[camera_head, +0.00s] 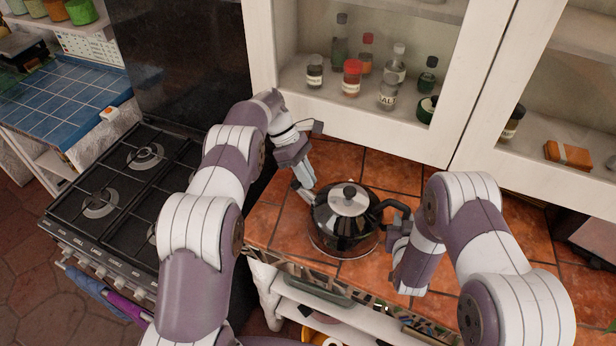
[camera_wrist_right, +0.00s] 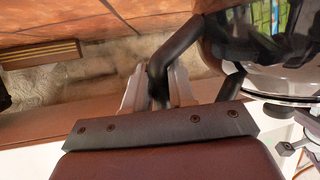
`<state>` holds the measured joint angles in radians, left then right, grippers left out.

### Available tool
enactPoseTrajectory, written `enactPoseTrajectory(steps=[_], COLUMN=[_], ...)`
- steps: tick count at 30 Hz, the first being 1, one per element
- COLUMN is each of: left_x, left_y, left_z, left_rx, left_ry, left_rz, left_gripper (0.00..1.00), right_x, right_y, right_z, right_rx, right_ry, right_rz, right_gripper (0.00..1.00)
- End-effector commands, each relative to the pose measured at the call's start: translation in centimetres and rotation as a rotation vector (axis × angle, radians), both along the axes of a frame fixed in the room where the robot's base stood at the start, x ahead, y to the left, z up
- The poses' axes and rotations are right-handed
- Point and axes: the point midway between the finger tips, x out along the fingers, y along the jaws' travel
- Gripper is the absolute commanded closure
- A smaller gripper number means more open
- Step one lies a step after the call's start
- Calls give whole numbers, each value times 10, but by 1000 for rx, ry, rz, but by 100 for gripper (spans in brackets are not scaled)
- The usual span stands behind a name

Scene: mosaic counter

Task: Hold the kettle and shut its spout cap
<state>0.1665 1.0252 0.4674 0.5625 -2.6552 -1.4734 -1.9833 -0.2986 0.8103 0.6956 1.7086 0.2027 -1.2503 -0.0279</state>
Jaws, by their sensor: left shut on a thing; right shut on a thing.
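The black kettle (camera_head: 345,228) with a silver lid stands upright on the terracotta-tiled counter. Its black handle (camera_head: 388,205) faces right and its spout side faces left. My right gripper (camera_head: 396,226) is shut on the handle; the right wrist view shows the handle (camera_wrist_right: 180,48) between the fingers (camera_wrist_right: 158,88), with the kettle body (camera_wrist_right: 265,50) beside it. My left gripper (camera_head: 304,192) is shut at the kettle's left side, on the spout cap. The cap is small and mostly hidden by the fingers, so its angle cannot be told.
A black gas stove (camera_head: 120,190) is at the left. A white cabinet (camera_head: 440,110) with bottles and jars stands behind the counter. Bare tiles (camera_head: 515,235) lie to the right of my right arm. The counter's front edge is close to the kettle.

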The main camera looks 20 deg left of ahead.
Motion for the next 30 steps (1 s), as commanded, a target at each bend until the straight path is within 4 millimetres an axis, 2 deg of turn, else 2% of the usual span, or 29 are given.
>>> enactPoseTrajectory(steps=[15,30], left_x=[1,1], left_y=[9,11], left_z=[1,3], left_rx=[-284,-327], left_ry=[29,30], left_rz=[1,-1], left_gripper=[100,100], right_x=[-2,-2], right_y=[0,0], right_z=[-3,-3], right_rx=[-2,-2], right_ry=[9,9], right_rz=[1,1], right_gripper=[100,100])
